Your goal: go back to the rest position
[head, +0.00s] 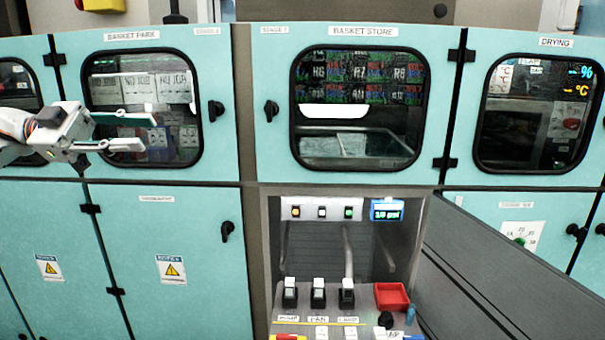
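My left gripper (132,132) comes in from the left edge in the head view. Its two fingers are spread apart with nothing between them. It is in front of the basket park window (140,105), whose left part it covers. I cannot tell the gap between the gripper and the door. My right gripper does not show in the head view.
Teal cabinet doors fill the view, with a basket store window (360,145) in the middle and a drying window (535,115) at right. Below is a recess with a switch panel (318,318) and a red tray (392,296). A grey panel (480,270) slants at lower right.

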